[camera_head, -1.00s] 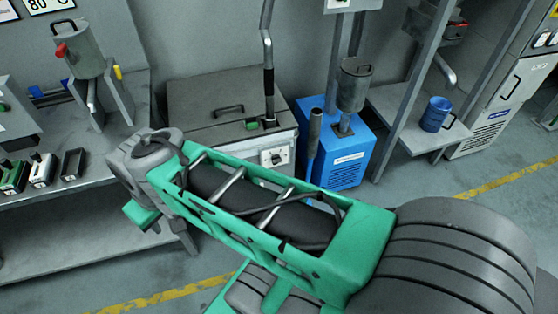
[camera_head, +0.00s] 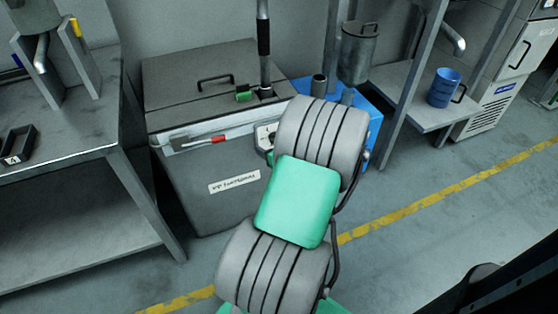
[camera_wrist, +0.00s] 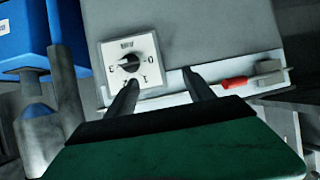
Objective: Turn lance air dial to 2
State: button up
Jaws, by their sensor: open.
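The lance air dial has a black knob (camera_wrist: 130,63) on a square white plate (camera_wrist: 147,49) in the wrist view. Small numbers ring the knob; its white mark seems to point toward the left side, but the exact number is too small to be sure. My gripper (camera_wrist: 160,76) is open and empty, one dark finger overlapping the plate's lower edge in the picture, the other to its right over the box front. Contact cannot be told. In the head view the plate (camera_head: 264,136) is mostly hidden behind my arm.
The dial sits on a grey lidded box (camera_head: 190,103) with a lance pipe (camera_head: 263,40) rising from it. A blue unit (camera_head: 374,128) stands right; a metal bench (camera_head: 75,135) stands left.

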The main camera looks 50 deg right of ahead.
jog(key=s+d+f+m+h, duration=0.1)
jog(key=s+d+f+h, duration=0.1)
jog(key=s+d, duration=0.2)
jog(key=b+x, duration=0.1)
jog(key=x, duration=0.6)
jog(key=shift+w+b, duration=0.35)
jog(key=shift+w, duration=0.1)
jog(key=shift+f, duration=0.1)
grip_shut()
